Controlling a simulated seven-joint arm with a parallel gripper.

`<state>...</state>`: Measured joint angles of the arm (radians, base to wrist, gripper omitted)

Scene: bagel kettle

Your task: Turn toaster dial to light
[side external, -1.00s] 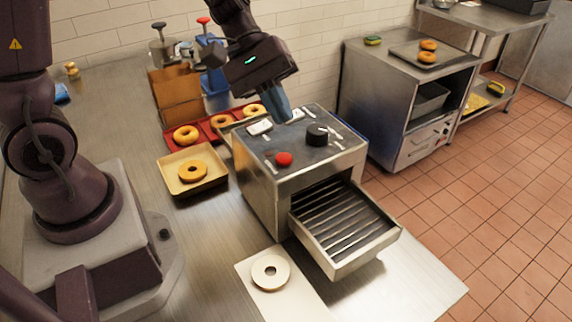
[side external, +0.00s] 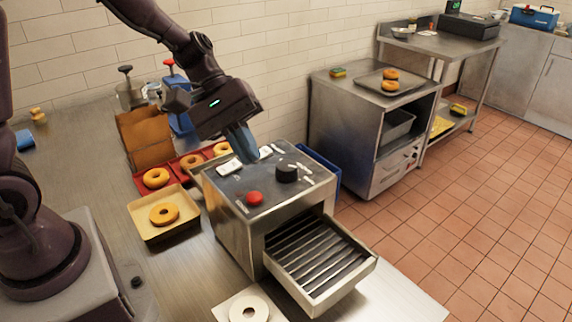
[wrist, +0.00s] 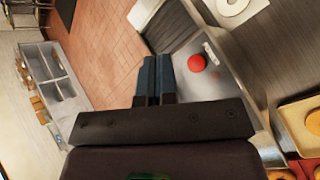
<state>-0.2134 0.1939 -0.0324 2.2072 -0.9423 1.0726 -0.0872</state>
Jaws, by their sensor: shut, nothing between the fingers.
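The toaster (side external: 232,222) is a steel box with a dark top panel on the counter. Its black round dial (side external: 287,173) stands on the panel, with small white marks around it. Its exact setting is too small to read. A red button (side external: 255,198) sits nearer the front; it also shows in the wrist view (wrist: 196,62). My gripper (side external: 246,155) is shut and empty, its blue fingers pointing down above the back part of the panel, left of the dial in the side view. In the wrist view the closed fingers (wrist: 155,78) are left of the button; the dial is hidden there.
A slatted tray (side external: 322,268) sticks out of the toaster's front. A tan tray (side external: 150,232) with a bagel and red trays (side external: 143,180) with bagels stand to the left. A steel cart (side external: 350,150) stands behind right.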

